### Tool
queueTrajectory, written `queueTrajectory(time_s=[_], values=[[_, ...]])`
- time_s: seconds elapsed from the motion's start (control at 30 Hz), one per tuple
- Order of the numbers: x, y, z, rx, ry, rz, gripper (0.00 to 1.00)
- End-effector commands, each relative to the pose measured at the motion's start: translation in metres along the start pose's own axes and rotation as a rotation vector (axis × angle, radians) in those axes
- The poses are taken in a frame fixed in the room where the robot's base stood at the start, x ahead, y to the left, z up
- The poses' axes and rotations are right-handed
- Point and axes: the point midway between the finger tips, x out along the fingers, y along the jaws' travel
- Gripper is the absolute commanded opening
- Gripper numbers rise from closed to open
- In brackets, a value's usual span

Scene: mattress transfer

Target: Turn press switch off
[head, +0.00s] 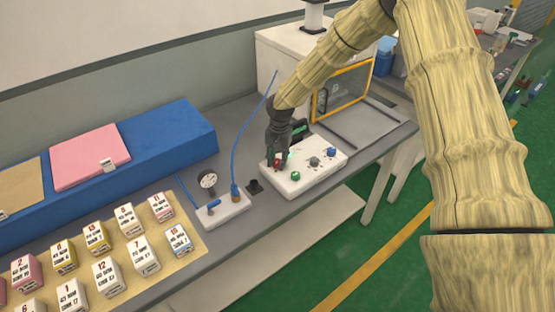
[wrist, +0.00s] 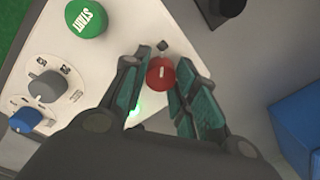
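The white control box (head: 312,177) stands on the grey bench, with its sloped top facing up. In the wrist view, a red round button (wrist: 160,73) lies between the two fingertips of my gripper (wrist: 158,68). The fingers are apart, one on each side of the button; I cannot tell whether they touch it. A green START button (wrist: 86,18) is at the upper left, and a green light (wrist: 135,112) glows close to the left finger. In the head view, my gripper (head: 279,158) is low over the left end of the box and partly hides the red button.
A grey knob (head: 314,162) and a blue knob (head: 331,152) sit right of my gripper. A gauge unit (head: 222,211) with blue tubing stands left of the box. Numbered blocks lie on a tan board further left. A yellow-framed enclosure (head: 345,90) stands behind.

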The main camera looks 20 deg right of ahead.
Motion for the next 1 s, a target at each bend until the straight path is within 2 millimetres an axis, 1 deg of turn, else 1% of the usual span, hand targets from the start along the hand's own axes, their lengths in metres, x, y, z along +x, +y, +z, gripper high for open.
queueTrajectory(time_s=[0.03,0.07,0.27,0.47,0.67,1.0], values=[[-0.0001,0.0003,-0.0002,0.0,0.0,0.001,0.07],[-0.0002,0.0003,-0.0001,0.0,0.0,0.001,0.04],[-0.0001,0.0004,-0.0002,-0.007,0.0,0.001,0.04],[0.0003,0.0004,-0.0006,-0.062,-0.001,0.001,0.04],[0.0009,-0.0001,-0.0007,-0.187,-0.007,0.001,0.04],[0.0003,-0.0006,-0.0014,-0.498,-0.019,0.0,0.04]])
